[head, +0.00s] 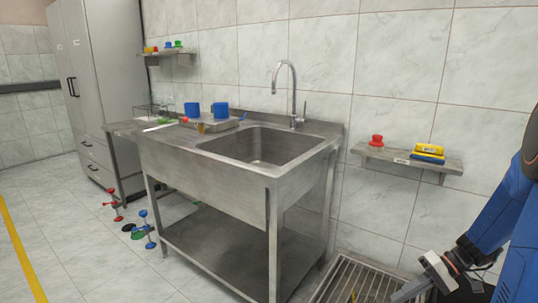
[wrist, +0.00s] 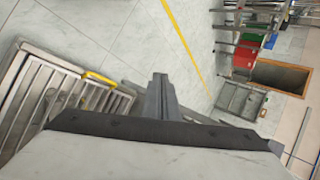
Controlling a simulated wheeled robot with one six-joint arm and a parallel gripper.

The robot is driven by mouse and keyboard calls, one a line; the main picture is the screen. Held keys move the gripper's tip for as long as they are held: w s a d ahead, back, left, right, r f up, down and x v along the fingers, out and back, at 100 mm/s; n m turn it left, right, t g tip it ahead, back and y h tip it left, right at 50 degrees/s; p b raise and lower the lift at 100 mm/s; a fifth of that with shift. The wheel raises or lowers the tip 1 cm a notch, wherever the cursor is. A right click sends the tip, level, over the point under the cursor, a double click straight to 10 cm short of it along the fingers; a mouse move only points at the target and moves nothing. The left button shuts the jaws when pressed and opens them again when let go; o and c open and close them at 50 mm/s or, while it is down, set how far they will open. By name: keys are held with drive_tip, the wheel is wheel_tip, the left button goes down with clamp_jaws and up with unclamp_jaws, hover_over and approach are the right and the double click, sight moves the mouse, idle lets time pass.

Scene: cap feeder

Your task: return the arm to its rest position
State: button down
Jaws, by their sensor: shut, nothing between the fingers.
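My gripper (head: 412,292) is low at the bottom right of the head view, at the end of my blue arm, above or near the floor grate. In the wrist view the fingers of my gripper (wrist: 160,92) are together, with nothing between them. The arm hangs down along the right edge of the head view, to the right of the sink. Its upper part is cut off by the frame.
A steel sink table (head: 200,163) stands in the middle. A floor grate (head: 357,282) lies beside it; the wrist view shows a yellow piece (wrist: 100,78) there. A wall shelf (head: 405,161) holds a red cap (head: 376,141) and yellow and blue items. Stands are on the left floor.

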drive_tip(key=s+a+r+t+h, duration=0.2)
drive_tip(key=s+a+r+h, duration=0.3)
drive_tip(key=s+r, duration=0.3)
drive_tip(key=s+a+r+t+h, duration=0.3)
drive_tip(key=s+a+r+h, duration=0.1)
drive_tip(key=s+r, duration=0.3)
drive_tip(key=shift+s+a+r+h, duration=0.35)
drive_tip(key=shift+s+h, duration=0.15)
drive_tip(key=shift+s, duration=0.2)
idle(0.5)
